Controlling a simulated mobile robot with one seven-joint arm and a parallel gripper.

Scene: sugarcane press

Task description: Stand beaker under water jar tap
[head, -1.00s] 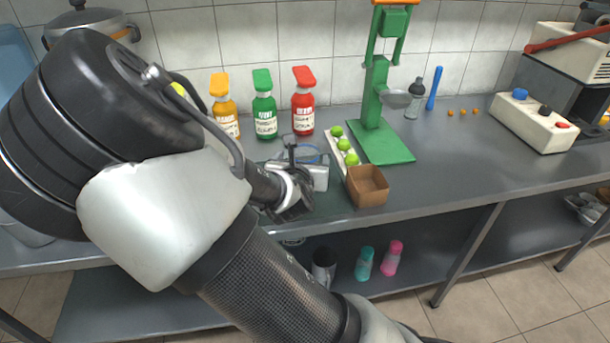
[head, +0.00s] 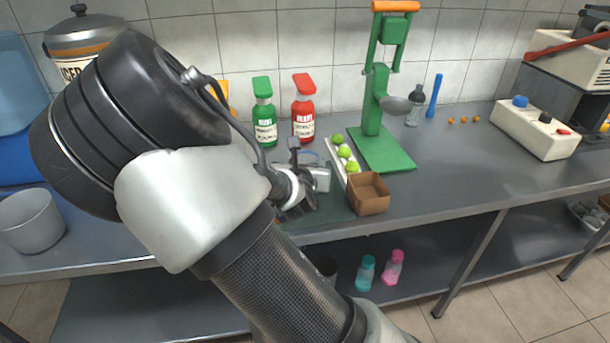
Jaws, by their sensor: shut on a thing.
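My gripper (head: 314,180) is low over the counter left of the limes, mostly hidden by my own arm. It is shut on what looks like the clear beaker (head: 309,156), of which only a bluish rim shows behind the gripper. I cannot tell whether the beaker touches the counter. A blue container, which looks like the water jar (head: 12,85), stands at the far left edge, cut off by the frame. Its tap is not visible. My gripper is well to the right of it.
A grey bucket (head: 32,222) stands at the left front of the counter, below the blue jar. A steel pot (head: 88,38) is behind my arm. Green (head: 264,115) and red (head: 303,112) bottles, a lime tray, a brown box (head: 368,195) and a green press (head: 382,150) stand nearby.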

